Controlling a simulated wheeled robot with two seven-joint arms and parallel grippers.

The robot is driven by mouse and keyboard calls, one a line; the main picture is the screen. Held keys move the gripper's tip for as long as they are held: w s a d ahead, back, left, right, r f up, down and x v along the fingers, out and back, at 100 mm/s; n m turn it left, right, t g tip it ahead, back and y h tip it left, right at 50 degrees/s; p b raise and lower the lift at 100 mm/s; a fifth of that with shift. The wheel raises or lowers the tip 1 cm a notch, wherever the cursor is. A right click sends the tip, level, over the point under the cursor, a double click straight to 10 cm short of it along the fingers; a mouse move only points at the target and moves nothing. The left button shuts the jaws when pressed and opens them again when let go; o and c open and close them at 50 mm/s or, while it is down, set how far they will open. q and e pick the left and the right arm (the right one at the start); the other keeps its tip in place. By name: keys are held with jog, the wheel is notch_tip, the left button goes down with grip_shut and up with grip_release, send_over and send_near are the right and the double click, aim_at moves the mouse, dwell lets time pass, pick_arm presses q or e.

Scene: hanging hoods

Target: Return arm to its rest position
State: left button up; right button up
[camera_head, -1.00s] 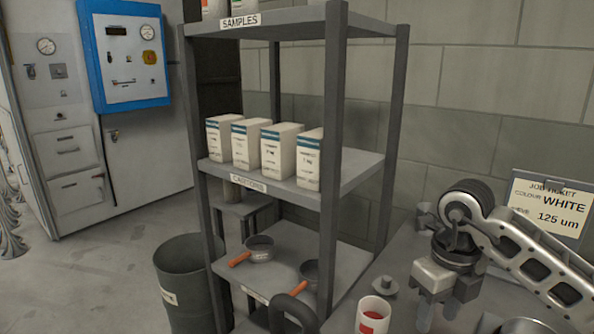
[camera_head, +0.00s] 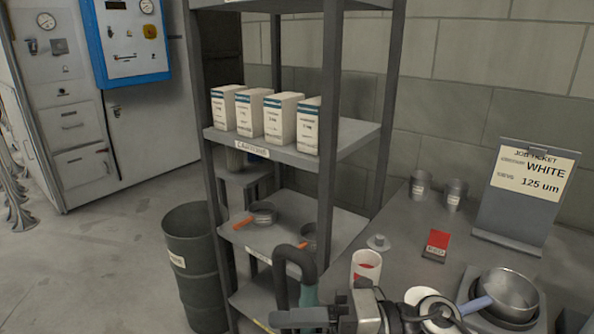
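My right gripper (camera_head: 300,318) is at the bottom edge of the head view, in front of the bench. It points left, with the wrist behind it to the right. My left gripper is not in view.
A shelf rack (camera_head: 330,190) with cartons and pans stands at the centre left. The bench (camera_head: 400,240) holds a job ticket stand (camera_head: 520,195), a red-and-black block (camera_head: 437,244), two small metal cups and a metal bowl (camera_head: 508,295). A bin (camera_head: 195,260) stands left.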

jog(key=w+d+f+m+t+h, duration=0.2)
jog(key=d+m+t+h, duration=0.15)
jog(key=m+t, duration=0.7)
jog(key=w+d+f+m+t+h, duration=0.3)
jog(key=m+t, duration=0.4)
jog(key=m, duration=0.6)
jog(key=s+d+f+m+g+h, duration=0.3)
jog(key=s+d+f+m+h, duration=0.1)
jog(key=f, duration=0.5)
jog(key=s+d+f+m+g+h, duration=0.3)
jog(key=s+f+m, duration=0.4)
jog(key=f, duration=0.3)
jog(key=shift+s+d+g+h, duration=0.35)
jog(key=shift+s+d+h, duration=0.4)
jog(key=shift+s+d, duration=0.1)
